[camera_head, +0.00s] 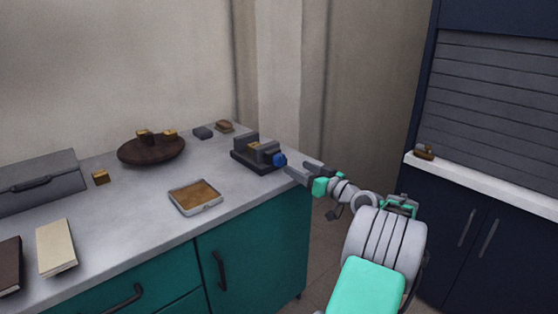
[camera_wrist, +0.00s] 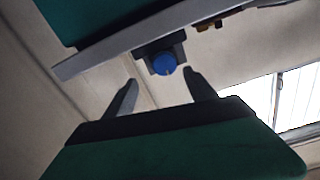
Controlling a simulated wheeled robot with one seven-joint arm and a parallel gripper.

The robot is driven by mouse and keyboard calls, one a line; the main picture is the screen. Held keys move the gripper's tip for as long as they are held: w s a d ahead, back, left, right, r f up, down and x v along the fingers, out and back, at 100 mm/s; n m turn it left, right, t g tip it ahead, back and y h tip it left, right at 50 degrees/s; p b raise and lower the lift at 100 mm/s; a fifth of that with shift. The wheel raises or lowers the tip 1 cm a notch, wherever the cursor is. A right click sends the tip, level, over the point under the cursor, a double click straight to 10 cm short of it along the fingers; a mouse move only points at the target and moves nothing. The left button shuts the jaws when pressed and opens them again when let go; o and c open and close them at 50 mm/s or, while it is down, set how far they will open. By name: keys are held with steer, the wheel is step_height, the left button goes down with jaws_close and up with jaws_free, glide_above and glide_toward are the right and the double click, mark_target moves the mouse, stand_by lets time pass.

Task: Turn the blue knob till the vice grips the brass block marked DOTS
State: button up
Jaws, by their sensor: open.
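The dark grey vice (camera_head: 257,153) stands near the right end of the counter. A brass block (camera_head: 254,145) sits between its jaws; I cannot read any mark on it or tell whether the jaws touch it. The blue knob (camera_head: 279,159) is on the vice's right end. In the wrist view the blue knob (camera_wrist: 163,64) shows face-on, beyond my fingertips and between them, with part of the vice (camera_wrist: 160,45) behind it. My gripper (camera_head: 299,171) is open and empty, just to the right of the knob, apart from it. It also shows in the wrist view (camera_wrist: 160,76).
A dark round dish (camera_head: 152,151) holds brass blocks, and another brass block (camera_head: 101,177) lies left of it. A cork-filled tray (camera_head: 195,196), a cream book (camera_head: 56,247) and a grey case (camera_head: 38,180) share the counter. A small item sits on the right ledge (camera_head: 480,182).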

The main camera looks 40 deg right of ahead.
mark_target(282, 161)
steer(key=w, duration=0.5)
steer(key=w+a, duration=0.1)
steer(key=w, duration=0.1)
steer(key=shift+w+a, duration=0.1)
steer(key=shift+w, duration=0.05)
steer(key=shift+c, duration=0.3)
steer(key=c, duration=1.3)
